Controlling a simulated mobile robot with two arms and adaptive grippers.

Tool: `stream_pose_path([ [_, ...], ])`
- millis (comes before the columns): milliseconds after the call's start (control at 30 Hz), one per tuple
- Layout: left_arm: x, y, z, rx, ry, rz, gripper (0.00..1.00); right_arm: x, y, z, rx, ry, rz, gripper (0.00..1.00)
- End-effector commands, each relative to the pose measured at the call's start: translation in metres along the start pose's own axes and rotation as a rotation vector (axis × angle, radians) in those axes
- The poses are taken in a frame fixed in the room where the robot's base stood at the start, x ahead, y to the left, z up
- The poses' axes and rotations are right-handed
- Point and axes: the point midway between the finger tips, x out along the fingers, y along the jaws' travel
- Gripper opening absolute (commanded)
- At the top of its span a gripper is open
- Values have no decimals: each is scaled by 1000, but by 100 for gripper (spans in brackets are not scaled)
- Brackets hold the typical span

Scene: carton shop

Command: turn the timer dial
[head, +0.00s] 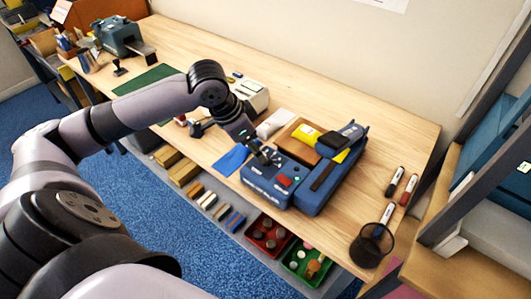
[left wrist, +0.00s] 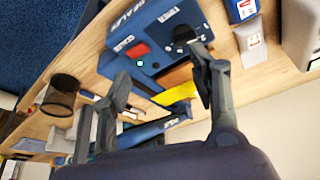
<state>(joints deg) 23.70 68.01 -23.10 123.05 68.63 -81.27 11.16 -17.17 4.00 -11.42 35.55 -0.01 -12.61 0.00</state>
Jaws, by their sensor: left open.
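A blue box-shaped device (head: 268,187) sits near the table's front edge. It has a red button (head: 284,182), a small green light (head: 296,179) and white lettering. In the left wrist view the same device (left wrist: 152,38) shows a black round dial (left wrist: 184,34) on its top, beside the red button (left wrist: 135,50). My left gripper (head: 268,156) is over the device's far left part in the head view and hides part of it. In the left wrist view my open left gripper (left wrist: 160,64) has one finger close to the dial; contact cannot be told. My right gripper is not in view.
A yellow item (head: 306,134) lies behind. Markers (head: 395,180) and a black mesh cup (head: 371,245) are at the right. Red (head: 262,247) and green (head: 290,267) bins sit below.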

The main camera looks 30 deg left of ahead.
Motion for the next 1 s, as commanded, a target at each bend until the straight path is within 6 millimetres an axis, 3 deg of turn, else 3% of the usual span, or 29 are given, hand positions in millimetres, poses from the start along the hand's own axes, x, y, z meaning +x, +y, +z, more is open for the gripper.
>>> stream_pose_path([
  [33, -19, -17, -3, -27, 1, -20, 55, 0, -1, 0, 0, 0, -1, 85],
  [133, -42, -33, -6, -73, 5, -23, 55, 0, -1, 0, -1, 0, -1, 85],
  [233, -55, -40, -7, -100, 7, -22, 55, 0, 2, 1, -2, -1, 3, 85],
  [333, -54, -41, -7, -109, 7, -20, 55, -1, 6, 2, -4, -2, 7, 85],
  [567, -18, -40, -8, -108, 7, -15, 55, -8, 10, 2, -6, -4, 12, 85],
  [1000, 76, -42, -8, -108, 7, -17, 55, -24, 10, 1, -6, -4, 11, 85],
])
